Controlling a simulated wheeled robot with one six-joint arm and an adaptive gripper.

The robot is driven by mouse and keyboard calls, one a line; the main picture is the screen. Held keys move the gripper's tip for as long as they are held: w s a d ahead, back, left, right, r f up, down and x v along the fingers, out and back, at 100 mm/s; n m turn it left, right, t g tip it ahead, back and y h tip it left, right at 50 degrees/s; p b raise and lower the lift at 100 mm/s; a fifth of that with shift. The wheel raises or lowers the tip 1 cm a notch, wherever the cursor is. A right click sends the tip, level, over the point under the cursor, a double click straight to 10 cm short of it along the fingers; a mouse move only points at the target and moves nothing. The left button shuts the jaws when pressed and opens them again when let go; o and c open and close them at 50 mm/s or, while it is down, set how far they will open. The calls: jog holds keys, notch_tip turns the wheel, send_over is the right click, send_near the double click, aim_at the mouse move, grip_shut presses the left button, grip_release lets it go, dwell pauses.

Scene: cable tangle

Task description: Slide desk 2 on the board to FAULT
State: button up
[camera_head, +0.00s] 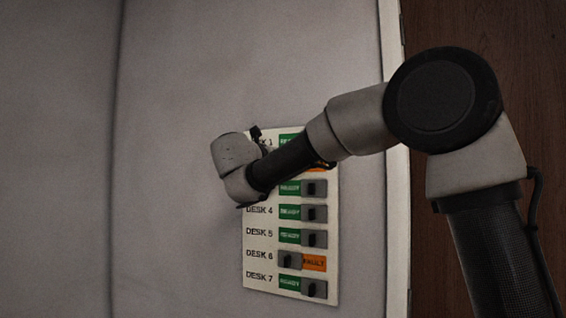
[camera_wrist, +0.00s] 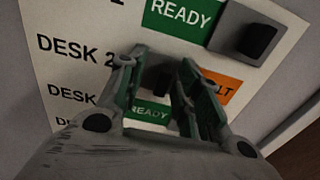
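The board (camera_head: 262,284) is a white panel on a grey wall, with labelled rows of sliders. In the wrist view, the DESK 2 label (camera_wrist: 72,49) is left of a dark slider knob (camera_wrist: 158,80). Orange with the letters "LT" (camera_wrist: 219,88) shows to the right of this slider, so it stands at the left. My gripper (camera_wrist: 160,66) has one finger on each side of the knob, with gaps visible between them. Contact with the knob cannot be made out. In the head view my arm hides most of the DESK 2 row, but its orange patch (camera_head: 317,168) shows.
The DESK 1 slider (camera_wrist: 246,36) stands at the right beside green READY, close above. The DESK 3 row's green READY (camera_wrist: 150,111) is close below. DESK 6 (camera_head: 290,260) shows FAULT; DESK 4, 5 and 7 show READY. The wall left of the board is bare.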

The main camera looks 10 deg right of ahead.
jog(key=v, duration=1.2)
